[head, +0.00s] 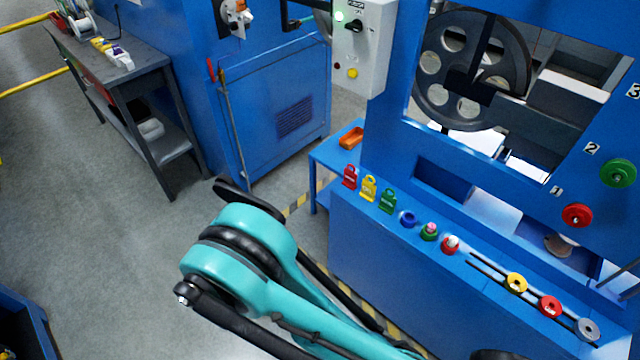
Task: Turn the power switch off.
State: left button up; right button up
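A light grey control box (374,50) is mounted on the blue machine at the top centre. It carries a black rotary power switch (356,25), with a small label above it that is too small to read fully. A yellow button (352,73) and a small red one sit lower on the box. The switch is uncovered and nothing touches it. Only teal and black links of my own arm show at the bottom centre. Neither gripper can be seen.
A blue ledge holds red, yellow and green lockout tags (369,188) and several coloured knobs and discs. A large grey pulley (474,68) shows through the machine's opening. A dark workbench (150,75) stands left; grey floor is open.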

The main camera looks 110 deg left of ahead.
aim_at(356, 26)
jog(key=u, duration=3.55)
